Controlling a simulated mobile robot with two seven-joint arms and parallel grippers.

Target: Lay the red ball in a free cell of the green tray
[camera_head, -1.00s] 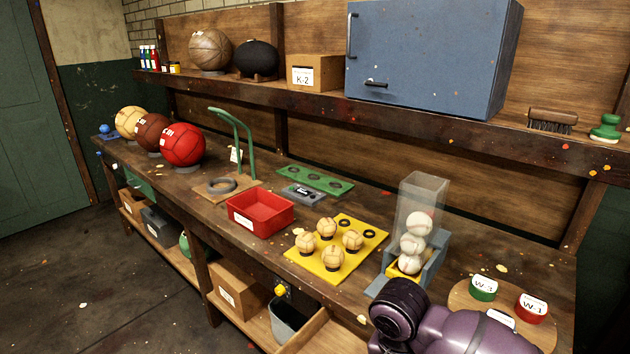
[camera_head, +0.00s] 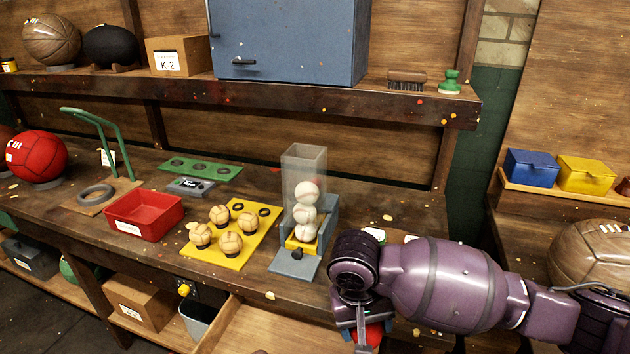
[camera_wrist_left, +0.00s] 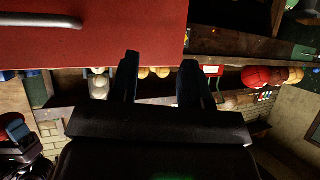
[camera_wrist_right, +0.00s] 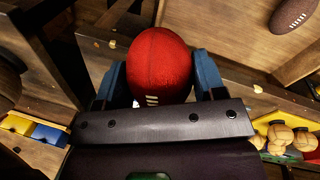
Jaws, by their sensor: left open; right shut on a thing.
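A red ball (camera_wrist_right: 160,68) with pale stitching sits between the fingers of my right gripper (camera_head: 362,336), which is shut on it. In the head view the ball (camera_head: 372,338) is partly hidden below the purple wrist, over the bench's front side. The green tray (camera_head: 200,169) lies at the back of the bench, left of centre, far from the right gripper. Its visible cells show dark rings and look empty. My left gripper (camera_wrist_left: 161,82) is open and empty in its wrist view, close to a red panel with a handle; it is outside the head view.
Between them stand a clear tube (camera_head: 302,165) of white balls and a yellow tray (camera_head: 255,242) with several tan balls. A red bin (camera_head: 145,228), a grey box (camera_head: 190,187) and a green hooked stand (camera_head: 125,150) are near the green tray. A shelf (camera_head: 300,95) overhangs behind.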

